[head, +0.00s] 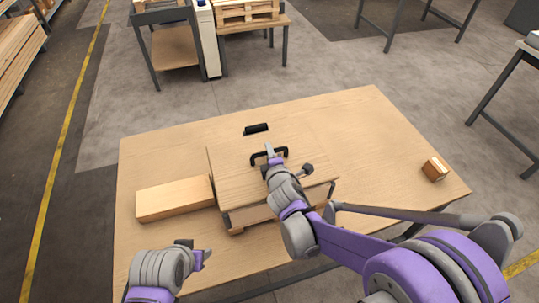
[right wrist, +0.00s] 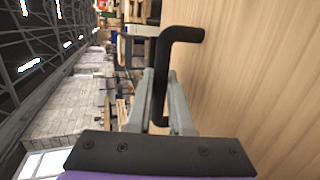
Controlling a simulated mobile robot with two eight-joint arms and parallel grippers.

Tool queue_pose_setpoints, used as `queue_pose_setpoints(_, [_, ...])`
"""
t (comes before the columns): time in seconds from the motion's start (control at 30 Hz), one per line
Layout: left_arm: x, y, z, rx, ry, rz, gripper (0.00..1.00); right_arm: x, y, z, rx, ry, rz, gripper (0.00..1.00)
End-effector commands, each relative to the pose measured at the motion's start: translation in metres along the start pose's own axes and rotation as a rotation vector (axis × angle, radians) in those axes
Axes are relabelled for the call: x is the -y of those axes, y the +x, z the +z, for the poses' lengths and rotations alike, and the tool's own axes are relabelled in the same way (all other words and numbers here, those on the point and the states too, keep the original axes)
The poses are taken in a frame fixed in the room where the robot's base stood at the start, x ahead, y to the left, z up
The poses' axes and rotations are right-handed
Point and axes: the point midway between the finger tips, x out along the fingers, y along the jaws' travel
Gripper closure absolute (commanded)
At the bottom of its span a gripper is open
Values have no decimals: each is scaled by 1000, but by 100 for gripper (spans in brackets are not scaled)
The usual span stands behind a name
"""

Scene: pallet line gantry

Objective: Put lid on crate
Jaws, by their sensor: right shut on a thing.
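The lid (head: 240,181) is a flat wooden panel with a black bar handle (head: 284,153) on top. My right gripper (head: 271,153) is shut on this handle, which also shows between its fingers in the right wrist view (right wrist: 163,80). The wooden crate (head: 246,217) stands on the table below the lid, and only its front part shows. The lid covers most of it from above; I cannot tell whether the lid touches the rim all round. My left gripper (head: 197,255) is at the table's front left, apart from the crate, and its opening is unclear.
The wooden table (head: 370,130) has free room at the right and back. A long wooden block (head: 174,199) lies left of the crate. A small black object (head: 256,128) lies behind the lid. A small brown block (head: 434,169) is near the right edge.

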Motion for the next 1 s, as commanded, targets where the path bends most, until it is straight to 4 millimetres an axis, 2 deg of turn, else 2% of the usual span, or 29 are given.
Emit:
queue_pose_setpoints(0.1, [0, 2, 1, 1, 0, 0, 51, 10, 4, -1, -1, 0, 1, 100])
queue_pose_setpoints(0.57, [0, 7, 5, 4, 0, 0, 51, 17, 6, -1, -1, 0, 1, 100])
queue_pose_setpoints(0.6, [0, 7, 5, 3, 0, 0, 51, 17, 6, -1, 0, 0, 0, 77])
queue_pose_setpoints(0.73, [0, 6, 5, 3, 0, 0, 51, 16, 6, -1, 0, 0, 0, 54])
queue_pose_setpoints(0.77, [0, 6, 5, 3, 0, 0, 51, 16, 6, -1, 0, 0, 0, 51])
queue_pose_setpoints(1.0, [0, 6, 4, 3, 0, 0, 51, 16, 6, -1, 0, 0, 0, 51])
